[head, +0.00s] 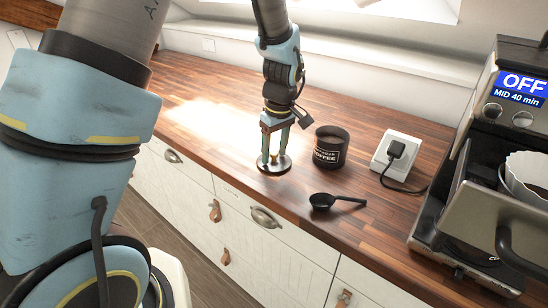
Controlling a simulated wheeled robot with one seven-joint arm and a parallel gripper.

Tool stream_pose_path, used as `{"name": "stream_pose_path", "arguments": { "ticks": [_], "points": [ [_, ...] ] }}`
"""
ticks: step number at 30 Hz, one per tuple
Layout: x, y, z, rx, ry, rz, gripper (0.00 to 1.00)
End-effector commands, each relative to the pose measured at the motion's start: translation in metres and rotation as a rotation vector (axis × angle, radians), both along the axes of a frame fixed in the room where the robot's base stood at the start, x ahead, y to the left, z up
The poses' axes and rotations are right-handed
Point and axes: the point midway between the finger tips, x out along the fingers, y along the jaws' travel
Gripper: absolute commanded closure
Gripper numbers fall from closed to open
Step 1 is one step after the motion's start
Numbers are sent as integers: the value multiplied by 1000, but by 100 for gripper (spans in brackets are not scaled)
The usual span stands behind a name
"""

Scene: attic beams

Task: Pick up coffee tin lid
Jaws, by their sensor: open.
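The coffee tin lid (263,167), a dark round disc with a light brassy middle, lies near the front edge of the wooden counter. My gripper (273,157) points down right over it, its two fingers apart on either side of the lid's middle. I cannot tell whether the fingertips touch the lid. The fingers hide part of it. The coffee tin (329,147), black with white "COFFEE" lettering, stands upright without a lid just right of my gripper.
A black scoop (323,201) lies to the right, near the front edge. A white socket box (397,153) with a black plug and cable stands behind it. A coffee machine (500,150) fills the far right. The wooden counter (205,115) is clear on the left.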

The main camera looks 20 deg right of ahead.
Motion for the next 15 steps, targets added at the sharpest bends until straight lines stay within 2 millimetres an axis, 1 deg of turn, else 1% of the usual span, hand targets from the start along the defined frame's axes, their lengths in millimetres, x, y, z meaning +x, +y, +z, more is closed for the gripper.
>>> {"name": "stream_pose_path", "arguments": {
  "ticks": [7,8,15],
  "points": [
    [1,0,-3,-2,-2,0,41],
    [0,0,-3,-2,-1,0,43],
    [0,0,-2,-1,0,0,70]
  ]
}}
